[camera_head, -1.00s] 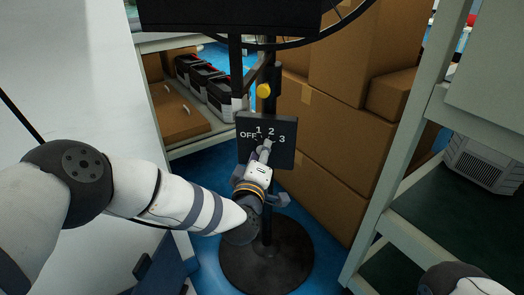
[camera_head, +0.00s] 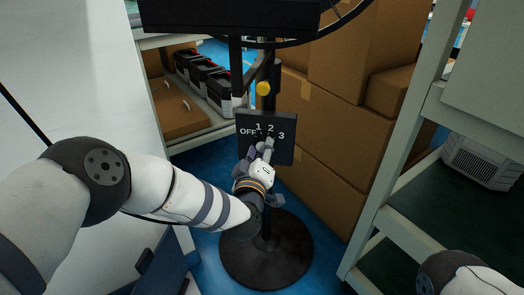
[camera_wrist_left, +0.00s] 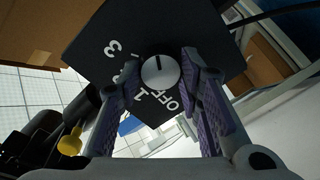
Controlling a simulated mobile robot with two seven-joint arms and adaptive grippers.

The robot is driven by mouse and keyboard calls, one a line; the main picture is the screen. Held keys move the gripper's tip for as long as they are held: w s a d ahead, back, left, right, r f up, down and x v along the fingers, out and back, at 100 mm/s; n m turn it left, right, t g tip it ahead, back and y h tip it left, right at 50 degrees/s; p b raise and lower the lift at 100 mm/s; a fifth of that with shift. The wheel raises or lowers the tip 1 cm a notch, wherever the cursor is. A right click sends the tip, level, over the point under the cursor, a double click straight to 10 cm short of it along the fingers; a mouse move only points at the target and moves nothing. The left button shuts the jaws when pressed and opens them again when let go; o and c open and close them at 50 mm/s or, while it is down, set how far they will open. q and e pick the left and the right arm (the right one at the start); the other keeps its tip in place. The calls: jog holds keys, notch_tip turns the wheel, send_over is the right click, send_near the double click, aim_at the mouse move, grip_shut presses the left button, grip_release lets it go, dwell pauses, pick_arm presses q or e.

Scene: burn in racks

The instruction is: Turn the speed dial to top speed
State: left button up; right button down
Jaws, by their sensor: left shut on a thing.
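The speed dial (camera_wrist_left: 160,72) is a round silver knob with a dark line on a black panel (camera_head: 283,122). The panel is marked OFF, 1, 2 and 3. In the wrist view the dial sits between the fingers of my left gripper (camera_wrist_left: 161,70), which is shut on it. The dark line lies on the half of the knob away from OFF and 1; which mark it means I cannot tell. In the head view my left gripper (camera_head: 263,150) reaches up to the panel's lower part and hides the dial. My right gripper is out of view.
The panel is on a black pole with a round base (camera_head: 266,262). A yellow knob (camera_head: 263,89) is above it. Cardboard boxes (camera_head: 335,130) stand behind, a shelf rack (camera_head: 385,215) at right, and a white wall panel (camera_head: 75,90) at left.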

pick_arm(q)
jog(key=shift+a+r, duration=0.1)
jog(key=o, duration=1.2)
jog(key=shift+c, duration=0.2)
jog(key=shift+s, duration=0.1)
jog(key=s+a, duration=0.1)
jog(key=s, duration=1)
jog(key=shift+s+a+r, duration=0.3)
jog(key=shift+s, duration=0.05)
